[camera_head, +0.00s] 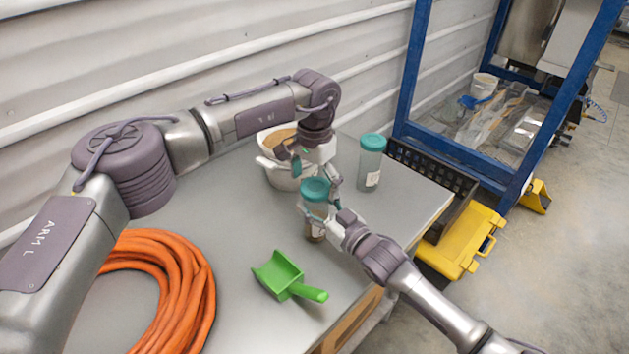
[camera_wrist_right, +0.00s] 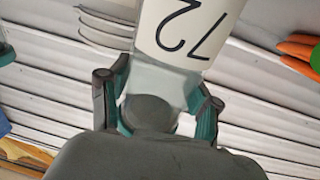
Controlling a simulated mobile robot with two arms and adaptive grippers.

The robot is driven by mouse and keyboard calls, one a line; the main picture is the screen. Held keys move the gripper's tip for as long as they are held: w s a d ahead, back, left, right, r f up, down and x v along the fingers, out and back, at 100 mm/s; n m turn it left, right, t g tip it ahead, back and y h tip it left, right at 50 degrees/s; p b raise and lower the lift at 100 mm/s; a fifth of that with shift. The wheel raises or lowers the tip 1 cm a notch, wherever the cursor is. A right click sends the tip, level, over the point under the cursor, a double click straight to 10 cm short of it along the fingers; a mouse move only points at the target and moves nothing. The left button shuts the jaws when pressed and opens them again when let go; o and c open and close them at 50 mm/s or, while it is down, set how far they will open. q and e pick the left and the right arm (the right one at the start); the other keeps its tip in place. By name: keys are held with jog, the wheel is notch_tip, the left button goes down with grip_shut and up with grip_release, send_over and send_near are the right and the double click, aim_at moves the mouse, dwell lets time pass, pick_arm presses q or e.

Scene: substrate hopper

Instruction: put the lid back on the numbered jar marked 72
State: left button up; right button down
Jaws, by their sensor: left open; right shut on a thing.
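A clear jar (camera_head: 315,209) stands on the table, and its label (camera_wrist_right: 187,27) reads 72 in the right wrist view. A teal lid (camera_head: 315,188) sits on top of this jar; I cannot tell whether it is fully seated. My right gripper (camera_head: 320,222) is shut on the jar's body from the near right side, and its teal-padded fingers (camera_wrist_right: 160,105) flank the jar in the right wrist view. My left gripper (camera_head: 316,170) is open just above the lid, with its fingers pointing down. Whether they touch the lid is unclear.
A second jar (camera_head: 371,167) with a teal lid stands to the right. A white pot (camera_head: 272,171) with brown contents is behind on the left. A green scoop (camera_head: 285,276) and an orange cable coil (camera_head: 181,275) lie in front. A black crate (camera_head: 456,211) is beyond the right table edge.

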pick_arm(q)
jog(key=shift+r, duration=2.25)
jog(key=shift+c, duration=0.4)
